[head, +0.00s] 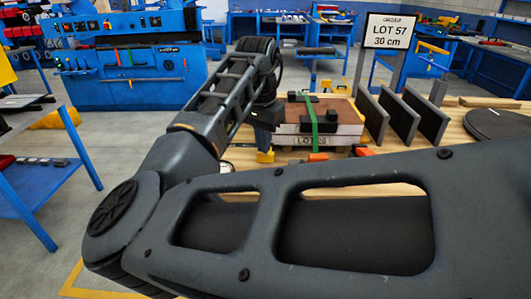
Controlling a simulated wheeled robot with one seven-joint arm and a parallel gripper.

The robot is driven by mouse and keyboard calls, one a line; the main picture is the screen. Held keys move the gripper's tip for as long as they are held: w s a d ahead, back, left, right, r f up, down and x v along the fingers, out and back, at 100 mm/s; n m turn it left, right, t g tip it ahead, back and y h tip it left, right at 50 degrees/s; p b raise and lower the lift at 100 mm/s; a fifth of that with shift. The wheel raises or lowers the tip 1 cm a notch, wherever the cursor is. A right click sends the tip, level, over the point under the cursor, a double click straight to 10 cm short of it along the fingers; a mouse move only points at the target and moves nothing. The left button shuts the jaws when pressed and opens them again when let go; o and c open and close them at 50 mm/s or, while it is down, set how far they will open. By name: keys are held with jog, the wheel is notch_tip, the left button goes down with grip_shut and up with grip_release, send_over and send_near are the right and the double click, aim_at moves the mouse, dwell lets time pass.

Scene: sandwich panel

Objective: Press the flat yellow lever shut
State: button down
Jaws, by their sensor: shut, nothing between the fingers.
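A small yellow piece (265,156), probably the flat yellow lever, shows at the front left of the sandwich panel (335,133). It is too small to tell how far it stands open. The panel is a brown-topped, pale-sided stack with a green strap (312,122) over it and a "LOT" label on its front. My gripper (264,141) points down just above the yellow piece, left of the panel. It is shut and looks empty; I cannot tell whether it touches the yellow piece. My forearm hides the area in front.
Orange pieces (364,151) sit at the panel's front edge. Dark upright plates (400,114) stand right of it, with a black round disc (500,124) beyond. A sign (390,31) reading "LOT 57 30 cm" stands behind. A blue shelf (35,190) is at left.

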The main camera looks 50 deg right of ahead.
aim_at(259, 157)
notch_tip(259, 157, down, 4)
jog(key=shift+f+b, duration=0.1)
jog(key=shift+b, duration=0.7)
jog(key=shift+a+r+p, duration=0.15)
jog(key=shift+r+p, duration=0.15)
jog(key=shift+s+a+r+p, duration=0.1)
jog(key=shift+a+r+p, duration=0.2)
jog(key=shift+a, duration=0.2)
jog(key=shift+a+r+p, duration=0.15)
jog(key=shift+a+p, duration=0.2)
jog(key=shift+a, duration=0.45)
notch_tip(259, 157, up, 8)
jog(key=shift+a+f, duration=0.2)
jog(key=shift+a, duration=0.25)
